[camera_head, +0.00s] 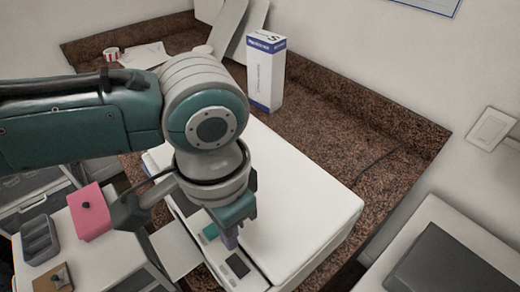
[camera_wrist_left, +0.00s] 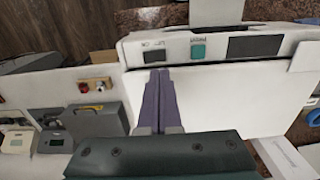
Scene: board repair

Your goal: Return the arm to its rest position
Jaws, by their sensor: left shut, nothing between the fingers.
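My left arm comes in from the left in the head view, bent at a teal and grey joint. My left gripper (camera_head: 230,238) points down over the front of a white machine (camera_head: 305,200). In the left wrist view the gripper's purple fingers (camera_wrist_left: 158,78) are together with nothing between them. Beyond the fingertips is the machine's front panel (camera_wrist_left: 290,47), with a teal button (camera_wrist_left: 198,51) and a dark display (camera_wrist_left: 254,47). The fingertips appear apart from the button in that view. My right gripper is not in view.
A white and blue box (camera_head: 266,75) stands on the brown speckled counter (camera_head: 335,100) behind the machine. A pink block (camera_head: 88,212), a grey tray (camera_head: 39,241) and a brown piece with a knob (camera_head: 53,279) are at lower left. Walls border the counter.

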